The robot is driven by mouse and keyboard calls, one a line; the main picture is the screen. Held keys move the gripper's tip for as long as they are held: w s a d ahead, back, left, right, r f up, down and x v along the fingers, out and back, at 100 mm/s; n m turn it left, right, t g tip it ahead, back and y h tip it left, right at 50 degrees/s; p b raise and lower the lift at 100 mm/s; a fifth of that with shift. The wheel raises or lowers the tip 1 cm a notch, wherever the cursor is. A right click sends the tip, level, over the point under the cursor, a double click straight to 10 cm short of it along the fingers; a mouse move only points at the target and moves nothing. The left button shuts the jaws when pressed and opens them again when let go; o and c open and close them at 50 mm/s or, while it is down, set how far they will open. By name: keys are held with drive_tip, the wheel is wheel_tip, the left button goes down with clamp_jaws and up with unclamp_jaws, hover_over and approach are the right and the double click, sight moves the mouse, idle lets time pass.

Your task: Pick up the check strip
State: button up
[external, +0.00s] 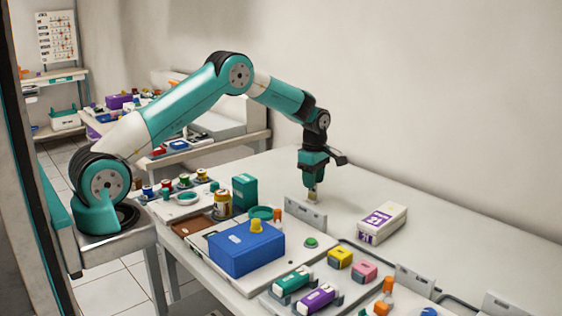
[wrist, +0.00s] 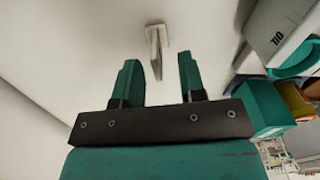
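A small pale, tan-edged piece, which looks like the check strip (wrist: 156,40), stands out from the white table in the wrist view. In the external view the strip (external: 312,197) shows as a small beige bit right below my gripper (external: 312,184). My gripper (wrist: 158,62) points down, with its two teal fingers spread apart. The strip lies in line with the gap between the fingers, a little past the tips in the wrist view. I cannot tell whether either finger touches it.
A grey upright plate (external: 305,214) stands close in front of my gripper. A white box with purple marking (external: 382,222) lies to the right. The table behind is clear.

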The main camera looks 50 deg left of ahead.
sight(313, 199)
drive_tip(key=f, duration=0.4)
drive_tip(key=shift+w+a+f+p, duration=0.15)
drive_tip(key=shift+a+f+p, duration=0.05)
drive_tip(key=shift+f+p, duration=0.2)
drive_tip(key=shift+c, duration=0.2)
clamp_jaws()
drive_tip(key=shift+r, duration=0.1)
